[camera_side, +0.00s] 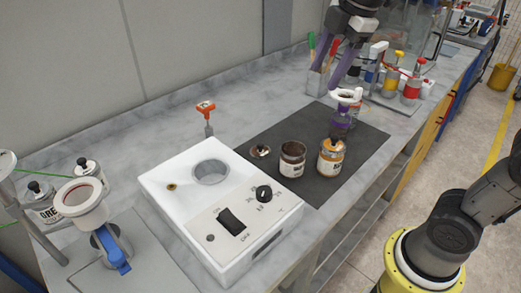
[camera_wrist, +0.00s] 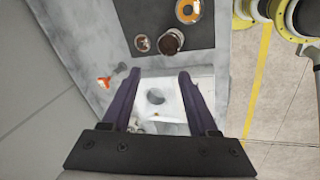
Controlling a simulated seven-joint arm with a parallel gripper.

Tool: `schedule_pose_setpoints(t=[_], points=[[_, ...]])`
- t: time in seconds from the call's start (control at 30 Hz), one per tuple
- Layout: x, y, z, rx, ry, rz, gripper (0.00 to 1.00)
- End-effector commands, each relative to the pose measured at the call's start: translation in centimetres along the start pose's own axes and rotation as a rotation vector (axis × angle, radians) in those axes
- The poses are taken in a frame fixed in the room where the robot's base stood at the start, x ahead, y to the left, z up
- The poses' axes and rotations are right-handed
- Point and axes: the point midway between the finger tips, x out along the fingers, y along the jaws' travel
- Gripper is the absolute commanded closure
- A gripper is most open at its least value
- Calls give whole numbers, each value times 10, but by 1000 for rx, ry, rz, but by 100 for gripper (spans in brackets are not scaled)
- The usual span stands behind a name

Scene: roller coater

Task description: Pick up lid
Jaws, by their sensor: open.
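The loose lid (camera_side: 260,151), a small brown disc with a dark knob, lies on the dark mat (camera_side: 254,137) left of an open jar (camera_side: 292,160). In the wrist view the lid (camera_wrist: 142,43) is beyond the fingertips, beside the open jar (camera_wrist: 171,42). My gripper (camera_side: 325,79) is in the upper part of the side view, above the bench and apart from the lid. Its purple fingers are spread and empty, as the wrist view shows (camera_wrist: 159,77).
A white machine (camera_side: 225,205) with a round well stands in front of the mat. An orange-handled tool (camera_side: 206,112) is left of the mat. Colored bottles (camera_side: 411,88) stand at the back right.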

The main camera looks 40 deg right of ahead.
Motion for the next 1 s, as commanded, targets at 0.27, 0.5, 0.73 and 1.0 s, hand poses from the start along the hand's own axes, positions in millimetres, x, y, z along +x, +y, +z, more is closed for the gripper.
schedule_pose_setpoints(t=[0.27, 0.5, 0.73, 1.0], points=[[65, 86, -35, -287, -27, -152, 40], [137, 117, -50, -316, -43, -252, 40], [170, 111, -49, -317, -54, -309, 40], [215, 96, -44, -316, -54, -311, 40]])
